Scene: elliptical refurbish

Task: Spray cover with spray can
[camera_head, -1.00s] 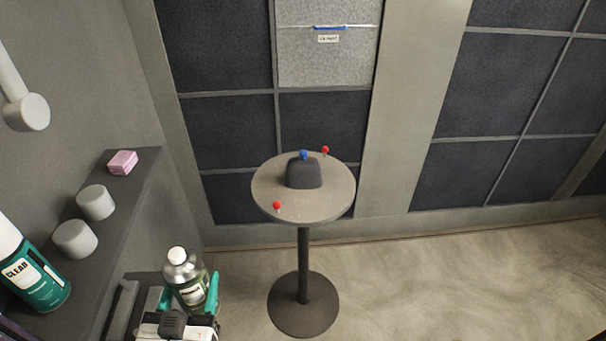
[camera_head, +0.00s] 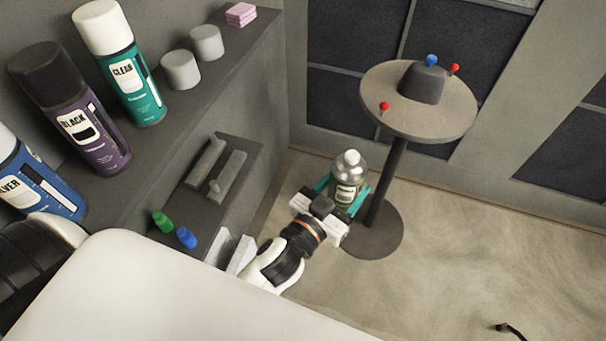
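The cover appears to be the dark grey rounded block (camera_head: 422,84) on a round grey pedestal table (camera_head: 385,88), with a blue-headed pin on top. My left gripper (camera_head: 343,198) has teal fingers on both sides of a spray can (camera_head: 350,168) with a silver shoulder and white nozzle. The can is upright, in front of and below the table's left side, apart from the cover. Its label is too small to read. My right gripper is not clearly visible.
A shelf on the left holds teal CLEAR (camera_head: 131,75), purple BLACK (camera_head: 82,125) and blue (camera_head: 33,180) cans, grey cylinders (camera_head: 181,70) and a pink block (camera_head: 240,14). A lower ledge (camera_head: 196,220) holds small caps. The right floor is mostly clear.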

